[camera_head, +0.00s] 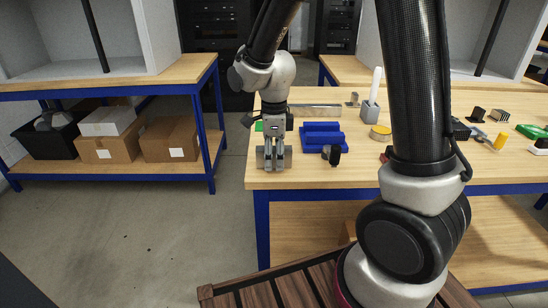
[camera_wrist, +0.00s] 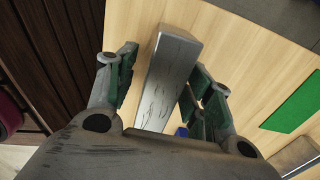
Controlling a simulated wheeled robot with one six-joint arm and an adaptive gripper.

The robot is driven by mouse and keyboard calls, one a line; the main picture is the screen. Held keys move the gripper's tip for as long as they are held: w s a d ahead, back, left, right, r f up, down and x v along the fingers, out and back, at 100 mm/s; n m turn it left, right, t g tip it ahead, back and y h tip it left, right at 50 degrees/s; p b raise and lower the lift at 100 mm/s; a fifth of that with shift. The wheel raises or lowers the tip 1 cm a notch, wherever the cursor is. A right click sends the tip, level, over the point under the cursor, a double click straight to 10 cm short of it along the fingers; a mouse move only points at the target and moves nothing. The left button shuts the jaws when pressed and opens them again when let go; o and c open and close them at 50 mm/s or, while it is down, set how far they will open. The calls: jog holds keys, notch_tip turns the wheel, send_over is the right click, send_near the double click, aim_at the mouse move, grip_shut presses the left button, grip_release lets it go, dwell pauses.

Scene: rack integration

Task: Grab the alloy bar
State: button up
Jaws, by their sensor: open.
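The alloy bar, a grey metal block with dark scratches (camera_wrist: 172,65), lies on the wooden table top in the wrist view. My gripper (camera_wrist: 160,75) is open, with one finger on each side of the bar. A narrow gap shows at the left finger; the right finger is close to the bar, and I cannot tell whether it touches. The bar's near end is hidden by my gripper's body. In the head view my gripper (camera_head: 273,165) points down over the table's front left corner and mostly hides the bar.
A blue block (camera_head: 323,138) stands just right of my gripper. A green sheet (camera_wrist: 295,103) and a long silver piece (camera_head: 315,109) lie behind it. A grey holder (camera_head: 370,112) and yellow roll (camera_head: 380,133) are farther right. The table's left edge (camera_head: 250,160) is close.

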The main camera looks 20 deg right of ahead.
jog(key=shift+c, duration=0.4)
grip_shut()
